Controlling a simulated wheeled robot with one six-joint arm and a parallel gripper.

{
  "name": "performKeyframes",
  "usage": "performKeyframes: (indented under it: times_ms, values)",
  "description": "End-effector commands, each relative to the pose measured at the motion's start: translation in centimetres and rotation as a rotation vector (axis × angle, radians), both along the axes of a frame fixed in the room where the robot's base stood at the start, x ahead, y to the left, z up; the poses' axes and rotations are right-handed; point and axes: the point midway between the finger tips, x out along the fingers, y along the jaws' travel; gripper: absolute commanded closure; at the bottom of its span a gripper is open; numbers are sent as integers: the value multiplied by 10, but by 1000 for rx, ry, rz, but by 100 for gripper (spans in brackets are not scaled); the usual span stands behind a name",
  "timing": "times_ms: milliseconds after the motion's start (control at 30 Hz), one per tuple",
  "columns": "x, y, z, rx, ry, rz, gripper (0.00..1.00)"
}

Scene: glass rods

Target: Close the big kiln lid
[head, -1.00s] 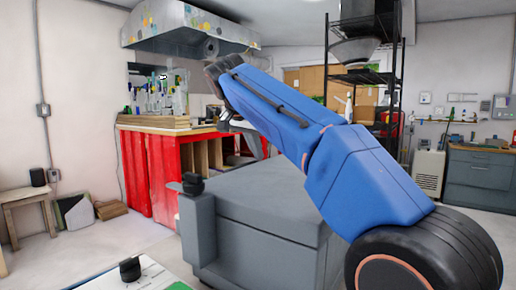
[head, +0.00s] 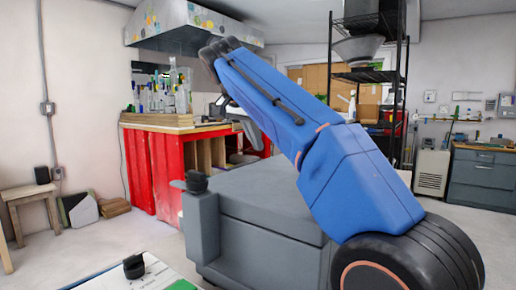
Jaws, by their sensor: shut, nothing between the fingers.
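A large grey box (head: 255,250) with a flat, slab-like top (head: 270,202) stands in the middle of the head view. It looks like the big kiln with its lid lying flat, but I cannot be sure. My blue arm hides its right side, so I cannot tell whether the lid is fully down. My gripper (head: 257,138) is at the far end of the arm, above and beyond the box's back edge, apart from it. It is shut and empty. Its fingertips are small and partly hidden.
A red bench (head: 168,175) with glassware stands behind at left, under a hood (head: 190,25). A black wire shelf (head: 398,90) is at back right, with grey cabinets (head: 485,180) at right. A white board (head: 150,280) lies front left.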

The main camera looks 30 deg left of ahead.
Motion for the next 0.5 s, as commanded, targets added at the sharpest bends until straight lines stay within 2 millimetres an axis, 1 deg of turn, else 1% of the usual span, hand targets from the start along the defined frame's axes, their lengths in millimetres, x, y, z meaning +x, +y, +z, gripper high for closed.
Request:
performKeyframes:
  times_ms: [133,500]
  values:
    - [-6,-1,9,4,-2,1,100]
    - [-32,-3,11,5,-3,1,100]
